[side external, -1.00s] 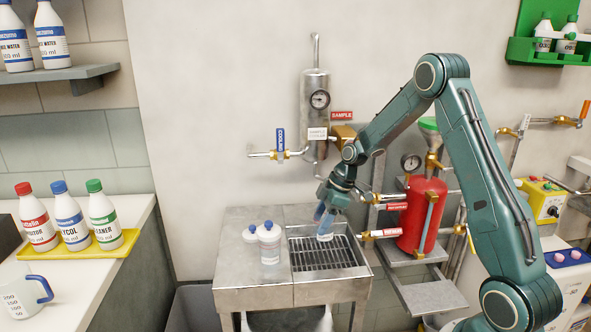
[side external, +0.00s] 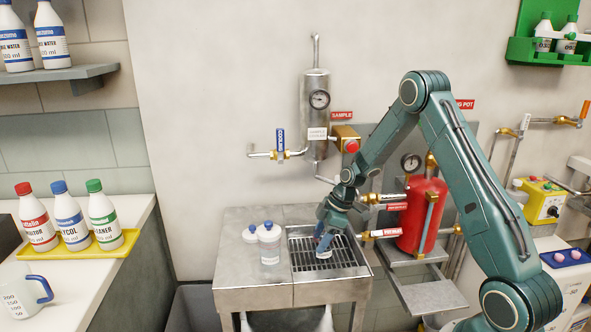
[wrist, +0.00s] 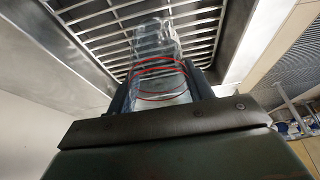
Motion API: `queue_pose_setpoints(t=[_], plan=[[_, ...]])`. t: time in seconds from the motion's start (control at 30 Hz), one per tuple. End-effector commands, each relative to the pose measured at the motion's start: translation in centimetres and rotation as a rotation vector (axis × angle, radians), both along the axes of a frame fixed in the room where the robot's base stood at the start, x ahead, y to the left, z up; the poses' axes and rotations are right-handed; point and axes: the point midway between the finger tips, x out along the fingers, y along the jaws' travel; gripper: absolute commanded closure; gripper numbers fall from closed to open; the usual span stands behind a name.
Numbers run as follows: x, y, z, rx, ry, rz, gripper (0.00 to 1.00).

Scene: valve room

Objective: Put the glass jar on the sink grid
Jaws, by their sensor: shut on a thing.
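The glass jar (wrist: 157,45) is clear with red ring marks and sits between the two fingers of my gripper (wrist: 160,88) in the wrist view. In the side external view my gripper (side external: 326,238) is low over the sink, shut on the jar (side external: 324,254), which is partly hidden by the fingers. The jar's lower end is at or just above the sink grid (side external: 345,256); I cannot tell whether it touches. The grid's bars also show behind the jar in the wrist view (wrist: 100,30).
A red pot (side external: 422,215) with pipes and valves is close on the right. A sampling cooler (side external: 315,110) hangs on the wall behind.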

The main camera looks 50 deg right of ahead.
Motion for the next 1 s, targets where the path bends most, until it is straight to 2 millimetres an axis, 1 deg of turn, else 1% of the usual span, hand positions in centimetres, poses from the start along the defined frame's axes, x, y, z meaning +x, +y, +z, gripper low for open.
queue_pose_setpoints(t=[0.3, 0.33, 0.43, 0.77, 0.87, 1.0], plan=[[0.0, 0.0, -0.2, 0.0, 0.0, 0.0, 0.76], [0.0, 0.0, -0.3, 0.0, 0.0, 0.0, 0.46], [0.0, 0.0, -0.2, 0.0, 0.0, 0.0, 0.27], [0.0, 0.0, -0.2, 0.0, 0.0, 0.0, 0.26], [0.0, 0.0, 0.1, -0.001, -0.001, 0.0, 0.26], [-0.2, -0.3, 0.9, -0.001, -0.001, -0.001, 0.26]])
